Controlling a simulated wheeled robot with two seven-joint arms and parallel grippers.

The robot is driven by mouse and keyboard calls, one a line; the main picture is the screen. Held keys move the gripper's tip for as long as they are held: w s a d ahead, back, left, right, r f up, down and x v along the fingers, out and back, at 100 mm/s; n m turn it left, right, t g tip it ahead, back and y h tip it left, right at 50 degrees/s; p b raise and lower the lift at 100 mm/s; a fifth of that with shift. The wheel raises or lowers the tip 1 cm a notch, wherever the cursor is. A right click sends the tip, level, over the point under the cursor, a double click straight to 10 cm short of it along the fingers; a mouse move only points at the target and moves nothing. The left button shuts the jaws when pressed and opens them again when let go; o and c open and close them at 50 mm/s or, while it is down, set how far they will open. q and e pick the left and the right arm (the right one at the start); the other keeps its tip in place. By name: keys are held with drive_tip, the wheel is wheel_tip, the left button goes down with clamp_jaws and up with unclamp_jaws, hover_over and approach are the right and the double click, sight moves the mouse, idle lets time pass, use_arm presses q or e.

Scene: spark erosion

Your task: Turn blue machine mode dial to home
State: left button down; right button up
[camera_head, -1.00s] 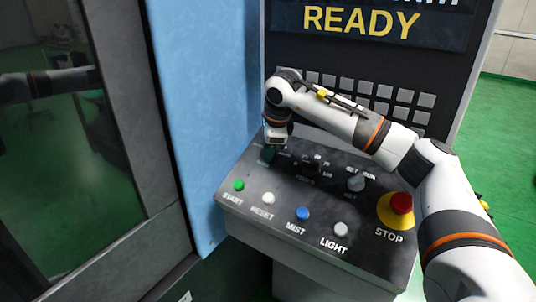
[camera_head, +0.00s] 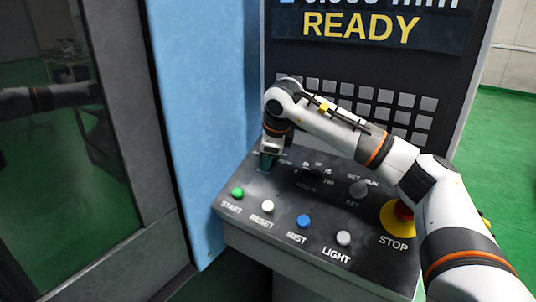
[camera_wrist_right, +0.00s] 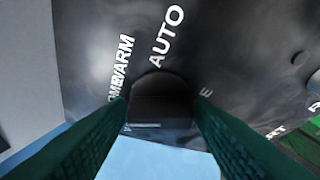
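The blue machine's control panel (camera_head: 285,195) slopes below a screen reading READY. My right gripper (camera_head: 267,162) points down at the panel's upper left and hides the mode dial there in the head view. In the right wrist view, the dark mode dial (camera_wrist_right: 161,98) sits between the two green fingers of my right gripper (camera_wrist_right: 160,110). The fingertips are at or very near its sides; I cannot tell whether they press on it. AUTO, WARM and a partly hidden label, perhaps HOME, are printed around the dial. Its pointer direction is unclear. My left gripper is not in view.
Green START (camera_head: 237,193), white RESET (camera_head: 267,207), blue MIST (camera_head: 303,221) and white LIGHT (camera_head: 343,238) buttons line the front. An override dial (camera_head: 312,171) and key switch (camera_head: 358,188) are to the right. My arm partly covers the STOP button (camera_head: 403,211).

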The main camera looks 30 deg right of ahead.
drive_tip(key=shift+o, duration=1.2)
drive_tip(key=b+v, duration=0.2)
drive_tip(key=v, duration=1)
drive_tip(key=shift+s+a, duration=0.1)
